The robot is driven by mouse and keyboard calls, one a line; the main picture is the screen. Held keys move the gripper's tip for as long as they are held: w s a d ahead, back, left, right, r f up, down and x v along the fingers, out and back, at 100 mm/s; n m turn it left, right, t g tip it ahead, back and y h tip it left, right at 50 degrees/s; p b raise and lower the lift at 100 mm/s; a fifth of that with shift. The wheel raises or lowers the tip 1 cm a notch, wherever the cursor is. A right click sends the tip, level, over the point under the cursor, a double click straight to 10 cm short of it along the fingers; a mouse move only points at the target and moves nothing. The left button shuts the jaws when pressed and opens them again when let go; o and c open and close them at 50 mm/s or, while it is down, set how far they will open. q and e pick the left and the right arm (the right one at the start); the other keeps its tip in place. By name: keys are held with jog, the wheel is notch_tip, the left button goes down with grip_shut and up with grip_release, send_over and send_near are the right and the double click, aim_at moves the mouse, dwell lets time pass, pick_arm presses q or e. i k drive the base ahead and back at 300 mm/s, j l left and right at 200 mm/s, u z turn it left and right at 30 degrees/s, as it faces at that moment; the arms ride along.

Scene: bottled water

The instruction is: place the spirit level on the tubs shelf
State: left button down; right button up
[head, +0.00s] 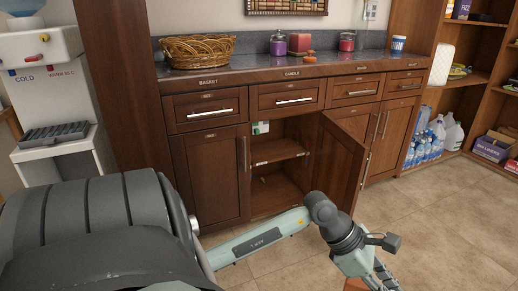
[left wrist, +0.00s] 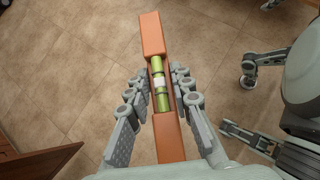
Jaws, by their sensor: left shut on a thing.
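An orange spirit level (left wrist: 152,35) with yellow-green vials is between the fingers of my left gripper (left wrist: 156,82) in the left wrist view. The gripper is shut on it, and the level sticks out past the fingertips. In the head view my left gripper (head: 388,280) is low at the bottom edge, in front of the cabinets; an orange-brown end of the level (head: 355,286) shows beside it. An open cupboard holds a middle shelf (head: 278,151) and a floor below it. Their small labels are unreadable, so I cannot tell which is the tubs shelf. My right gripper is not in view.
The open cupboard door (head: 338,160) swings out on the right of the opening. A small green-white item (head: 261,128) is inside, at upper left. The counter (head: 250,65) holds a wicker basket (head: 198,50) and jars. Water bottles stand at right. Tiled floor (head: 430,215) is clear.

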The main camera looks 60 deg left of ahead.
aim_at(269, 151)
jog(key=i+l+u, duration=0.1)
jog(key=u, duration=0.3)
jog(key=i+l+u, duration=0.2)
jog(key=u, duration=0.2)
jog(key=i+l+u, duration=0.5)
jog(key=l+u, duration=0.2)
jog(key=i+l+u, duration=0.15)
jog(key=l+u, duration=0.2)
jog(key=i+l+u, duration=0.2)
jog(key=l, duration=0.25)
jog(key=l+u, duration=0.2)
jog(key=l, duration=0.25)
jog(key=i+l, duration=0.1)
jog(key=l, duration=1.2)
jog(key=l+u, duration=0.1)
jog(key=l, duration=1.15)
jog(key=i, duration=0.05)
